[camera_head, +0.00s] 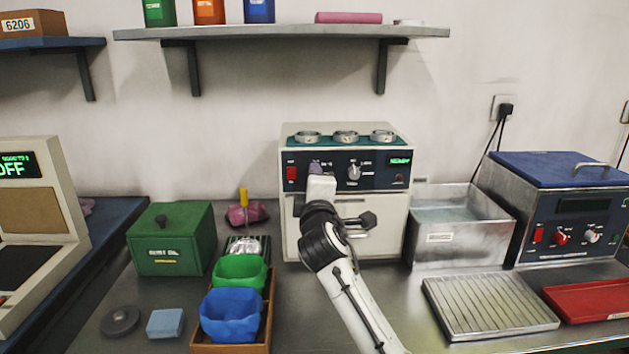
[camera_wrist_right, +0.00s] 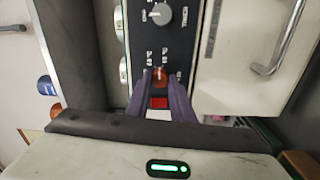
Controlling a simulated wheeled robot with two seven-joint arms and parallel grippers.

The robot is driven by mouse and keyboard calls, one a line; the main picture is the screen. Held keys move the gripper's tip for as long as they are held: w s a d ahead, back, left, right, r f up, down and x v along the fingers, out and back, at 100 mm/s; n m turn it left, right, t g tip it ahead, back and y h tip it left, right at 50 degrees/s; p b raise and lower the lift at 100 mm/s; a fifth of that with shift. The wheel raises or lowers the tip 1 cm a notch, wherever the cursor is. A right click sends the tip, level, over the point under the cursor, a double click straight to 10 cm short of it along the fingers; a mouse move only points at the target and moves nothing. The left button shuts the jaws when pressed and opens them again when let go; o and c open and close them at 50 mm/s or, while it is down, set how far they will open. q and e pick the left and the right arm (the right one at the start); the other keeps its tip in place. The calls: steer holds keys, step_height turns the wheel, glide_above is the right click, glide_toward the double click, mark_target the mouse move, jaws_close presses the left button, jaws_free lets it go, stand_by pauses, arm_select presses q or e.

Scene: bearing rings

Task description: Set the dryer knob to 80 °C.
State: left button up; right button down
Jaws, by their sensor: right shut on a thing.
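The dryer (camera_head: 345,225) is a cream box on the bench with a dark control panel (camera_head: 378,184). The panel has a red switch (camera_head: 292,173), a grey knob (camera_head: 354,172) and a green-lit display (camera_head: 399,161) too small to read surely. My right gripper (camera_head: 316,172) is at the panel between the switch and grey knob. In the right wrist view its purple fingers (camera_wrist_right: 160,84) are shut on a small orange-red knob (camera_wrist_right: 159,74), mostly covered by them. The red switch (camera_wrist_right: 159,102) and grey knob (camera_wrist_right: 161,14) also show there. The gripped knob's setting cannot be read. My left gripper is out of view.
Several metal rings (camera_head: 346,136) lie on the dryer's top. A metal tank (camera_head: 458,228) and a blue-lidded unit (camera_head: 560,215) stand to the right, behind a ribbed tray (camera_head: 489,306). A green box (camera_head: 171,240) and lined bins (camera_head: 231,314) are left.

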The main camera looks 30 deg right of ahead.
steer(key=m, duration=0.2)
steer(key=shift+m, duration=0.4)
stand_by(0.4)
steer(key=c, duration=1.5)
jaws_free()
steer(key=shift+c, duration=0.2)
steer(key=v, duration=1)
steer(key=shift+a+b, duration=0.2)
steer(key=shift+b, duration=0.1)
steer(key=shift+s+f, duration=0.1)
steer(key=shift+s, duration=0.05)
